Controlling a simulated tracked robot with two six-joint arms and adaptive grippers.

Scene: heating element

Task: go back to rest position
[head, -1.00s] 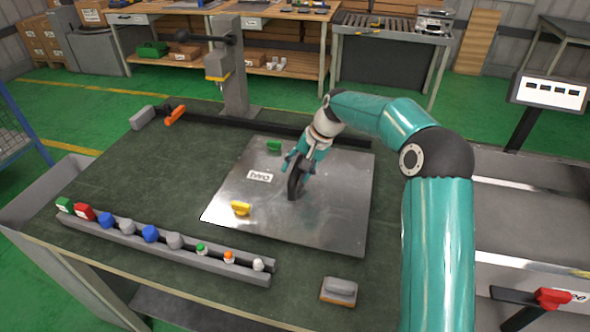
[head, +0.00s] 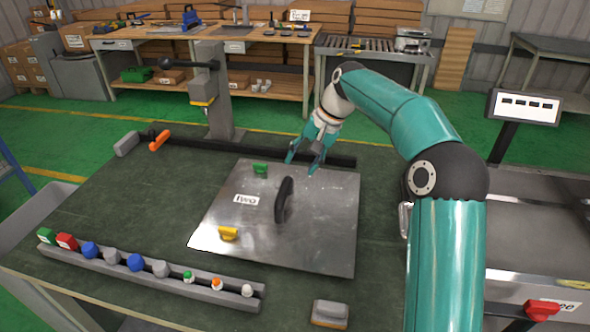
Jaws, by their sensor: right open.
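My right gripper (head: 303,168) is open and empty in the head view. It hangs above the far part of the metal plate (head: 320,235), behind the black handle (head: 284,199). The black handle stands upright on the plate and is apart from the fingers. A white label (head: 246,200), a green piece (head: 260,169) and a yellow piece (head: 229,233) are on the plate. My left gripper is not in view.
A rail with several coloured knobs (head: 150,268) runs along the front left of the green-topped table (head: 120,205). A grey block (head: 330,314) lies at the front edge. A drill-like stand (head: 214,95) rises at the back. A screen (head: 524,106) stands at the right.

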